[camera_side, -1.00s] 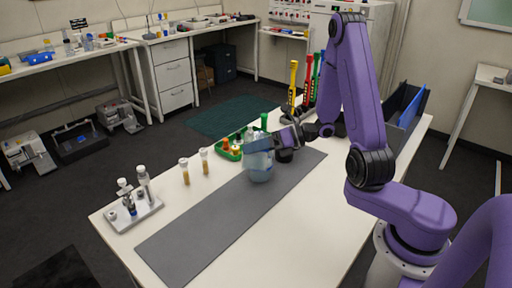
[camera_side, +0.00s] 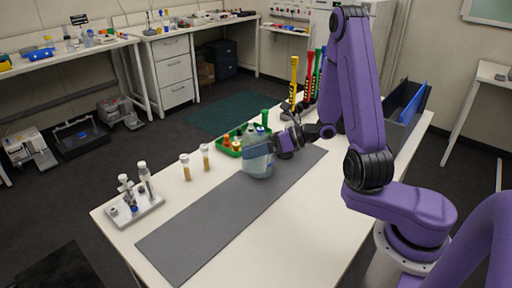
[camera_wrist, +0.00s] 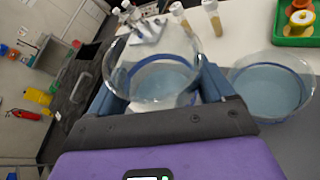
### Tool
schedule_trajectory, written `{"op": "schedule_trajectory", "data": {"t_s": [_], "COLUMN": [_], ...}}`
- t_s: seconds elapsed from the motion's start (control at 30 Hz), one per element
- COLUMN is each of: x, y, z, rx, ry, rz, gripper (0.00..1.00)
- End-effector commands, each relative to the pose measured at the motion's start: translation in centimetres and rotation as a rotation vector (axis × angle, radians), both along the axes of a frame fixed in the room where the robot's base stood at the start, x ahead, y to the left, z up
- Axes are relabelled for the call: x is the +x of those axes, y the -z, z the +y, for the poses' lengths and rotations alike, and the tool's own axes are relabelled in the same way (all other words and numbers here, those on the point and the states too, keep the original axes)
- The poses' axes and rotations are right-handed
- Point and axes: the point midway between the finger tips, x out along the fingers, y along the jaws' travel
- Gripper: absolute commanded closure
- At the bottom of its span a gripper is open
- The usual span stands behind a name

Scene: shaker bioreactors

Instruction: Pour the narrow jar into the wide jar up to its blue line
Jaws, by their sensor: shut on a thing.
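My gripper (camera_wrist: 158,92) is shut on a clear glass jar (camera_wrist: 125,62), taken as the narrow jar, with a blue finger on each side. Pale blue liquid and a blue band show inside it. A second clear jar (camera_wrist: 300,70), taken as the wide jar, stands on the table to its right in the wrist view, apart from it there, and holds pale blue liquid. In the side view my gripper (camera_side: 275,146) is at the right of the jars, which overlap as one bluish shape (camera_side: 258,166). Whether the held jar touches the table, and the wide jar's line, cannot be made out.
A green tray (camera_side: 222,149) with small coloured items lies just behind the jars. Two capped tubes (camera_side: 186,172) stand to the left, and a metal rack (camera_side: 134,212) is beyond them. Coloured tools (camera_side: 294,80) stand behind. The grey mat (camera_side: 205,228) is clear at the front.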

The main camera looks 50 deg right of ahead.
Motion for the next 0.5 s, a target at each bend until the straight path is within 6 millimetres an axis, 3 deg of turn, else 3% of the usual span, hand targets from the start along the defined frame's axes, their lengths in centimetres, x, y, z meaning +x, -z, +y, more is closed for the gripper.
{"op": "schedule_trajectory", "data": {"t_s": [0.5], "x": [-0.22], "y": [0.92], "z": [0.34], "rx": [-0.178], "ry": [0.001], "rz": [-0.103], "gripper": [0.65]}}
